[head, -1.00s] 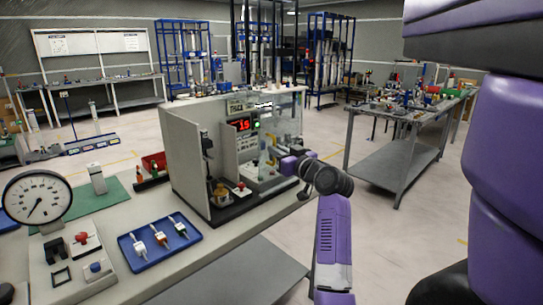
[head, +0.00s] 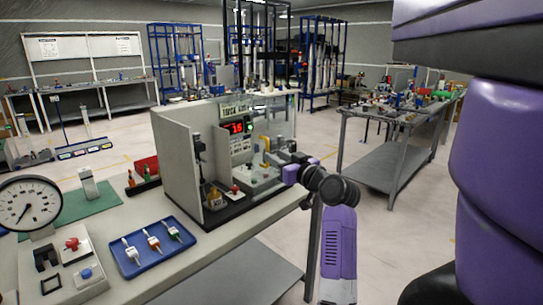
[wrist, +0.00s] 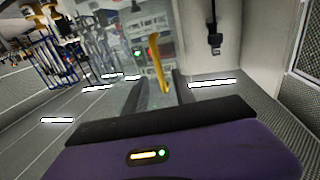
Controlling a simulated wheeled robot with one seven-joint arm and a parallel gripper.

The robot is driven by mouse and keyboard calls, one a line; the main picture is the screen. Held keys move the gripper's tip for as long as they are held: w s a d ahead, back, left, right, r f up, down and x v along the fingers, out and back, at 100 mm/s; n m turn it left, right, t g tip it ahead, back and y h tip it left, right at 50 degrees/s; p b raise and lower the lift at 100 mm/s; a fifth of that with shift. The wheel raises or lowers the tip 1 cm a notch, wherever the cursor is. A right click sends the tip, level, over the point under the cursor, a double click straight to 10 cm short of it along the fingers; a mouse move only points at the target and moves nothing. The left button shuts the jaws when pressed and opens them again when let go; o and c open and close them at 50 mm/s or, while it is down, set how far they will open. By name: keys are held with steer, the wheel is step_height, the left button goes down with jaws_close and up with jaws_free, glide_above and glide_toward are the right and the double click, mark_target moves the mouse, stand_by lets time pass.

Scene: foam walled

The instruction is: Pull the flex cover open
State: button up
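The test machine (head: 180,160) is a grey cabinet on the bench with a red display. Its clear flex cover (head: 280,118) stands on the right part of the machine. A yellow upright handle (head: 265,150) shows there, in front of my gripper (head: 276,163). In the wrist view the yellow handle (wrist: 157,62) rises between the two dark fingers of my gripper (wrist: 156,92), with gaps at both sides. The fingers look open and not closed on it. I cannot tell whether the handle is touched or how far the cover stands open.
A blue tray (head: 135,268) with several small parts, a dial gauge (head: 28,204) and a red bin (head: 146,168) share the bench. A second workbench (head: 385,165) stands at the right. The floor between the benches is clear.

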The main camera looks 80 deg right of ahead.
steer(key=v, duration=0.4)
steer(key=shift+d, duration=0.1)
stand_by(0.5)
step_height(320, 180, up, 3)
steer(key=s+d+m+g+h, duration=0.1)
steer(key=s+d+m+h, duration=0.1)
steer(key=s+m+h, duration=0.1)
steer(key=w+a+f+n+t+y+p, duration=0.15)
steer(key=a+f, duration=0.35)
steer(key=a, duration=0.6)
steer(key=w+a+f+n+t+y, duration=0.1)
steer(key=w+a+f+n+y, duration=0.2)
steer(key=a, duration=0.8)
steer(key=w+a+f+t, duration=0.2)
steer(key=a+f, duration=0.4)
steer(key=a, duration=0.5)
steer(key=s+a+f+n+y, duration=0.2)
steer(key=s+a+y, duration=0.1)
steer(key=a, duration=0.4)
steer(key=s+a+f+n+g+y+p, duration=0.1)
steer(key=s+a+y, duration=0.3)
steer(key=a, duration=0.4)
steer(key=s+a+f+n+g+y, duration=0.1)
steer(key=s+a+f+n+y, duration=0.2)
steer(key=a, duration=0.4)
steer(key=shift+s+a+n+y+p, duration=0.2)
steer(key=shift+s+n+y+p, duration=0.3)
steer(key=shift+s, duration=0.6)
